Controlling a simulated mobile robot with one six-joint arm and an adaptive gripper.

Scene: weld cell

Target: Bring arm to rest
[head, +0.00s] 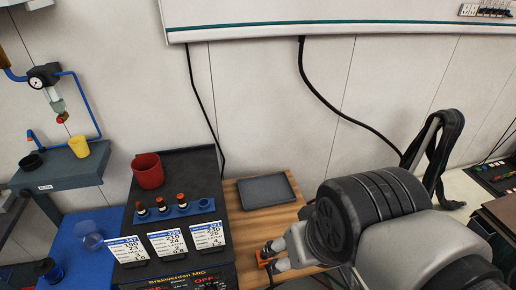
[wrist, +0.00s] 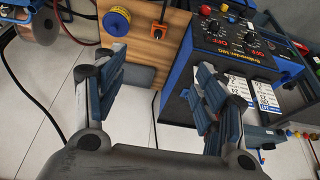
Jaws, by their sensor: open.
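My arm fills the lower right of the head view, folded close to the camera, and its fingers are not clear there. In the wrist view my gripper (wrist: 158,92) is open, with its two blue-grey fingers wide apart and nothing between them. Beyond the fingers are a wooden board (wrist: 148,50) and the blue and black welding machine (wrist: 235,50). The gripper appears apart from both.
In the head view a red cup (head: 148,171) and a blue rack (head: 180,210) with several small parts stand on the welding machine. A grey tray (head: 265,191) lies on the wooden surface. A yellow cup (head: 78,146) stands on a grey shelf (head: 60,174) at left.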

